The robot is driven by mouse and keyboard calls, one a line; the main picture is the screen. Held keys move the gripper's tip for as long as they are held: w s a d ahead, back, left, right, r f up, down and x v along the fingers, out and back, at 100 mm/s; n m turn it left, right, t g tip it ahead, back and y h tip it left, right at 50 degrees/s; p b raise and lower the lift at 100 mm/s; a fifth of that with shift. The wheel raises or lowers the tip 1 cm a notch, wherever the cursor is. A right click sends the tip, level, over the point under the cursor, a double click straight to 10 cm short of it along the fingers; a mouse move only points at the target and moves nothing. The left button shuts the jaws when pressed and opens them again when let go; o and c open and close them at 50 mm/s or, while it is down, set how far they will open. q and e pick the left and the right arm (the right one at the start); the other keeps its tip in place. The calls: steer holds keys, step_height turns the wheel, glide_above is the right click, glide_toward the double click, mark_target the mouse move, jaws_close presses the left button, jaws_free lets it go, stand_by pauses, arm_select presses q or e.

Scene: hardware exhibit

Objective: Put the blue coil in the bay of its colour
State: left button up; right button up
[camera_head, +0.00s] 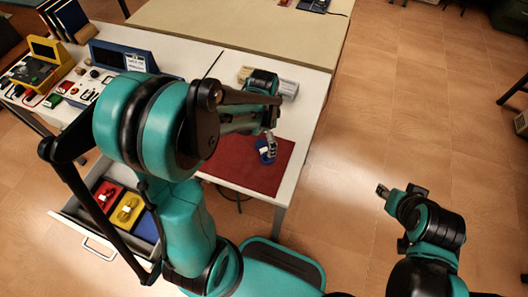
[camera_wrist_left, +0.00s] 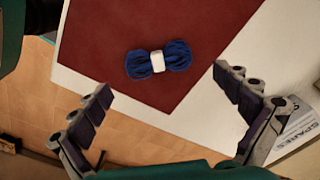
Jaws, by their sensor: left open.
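The blue coil (camera_head: 267,157), tied with a white band, lies on a dark red mat (camera_head: 232,165) on the white table. It also shows in the left wrist view (camera_wrist_left: 178,56), just beyond the fingertips. My left gripper (camera_wrist_left: 160,84) is open and empty, with its fingers spread to either side below the coil; in the head view it (camera_head: 270,143) is over the mat at the coil. The blue bay (camera_head: 147,228) is in the open drawer, partly hidden by my left arm. My right gripper (camera_head: 382,191) is over the floor; its opening is unclear.
The pulled-out drawer (camera_head: 98,246) also has a red bay (camera_head: 107,188) and a yellow bay (camera_head: 119,207) with a yellow coil. A yellow device (camera_head: 38,68), a blue case (camera_head: 118,57) and small parts stand at the table's left. A spares box (camera_wrist_left: 298,128) is near the left gripper.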

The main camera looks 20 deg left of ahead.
mark_target(264, 150)
arm_select(q)
step_height(264, 150, down, 5)
steer(key=b, duration=0.2)
steer(key=shift+d+f+b, duration=0.15)
steer(key=shift+f+b, duration=0.05)
steer(key=shift+b, duration=0.15)
steer(key=shift+s+r, duration=0.1)
steer(key=shift+s, duration=0.1)
steer(key=c, duration=1.1)
steer(key=shift+c, duration=0.3)
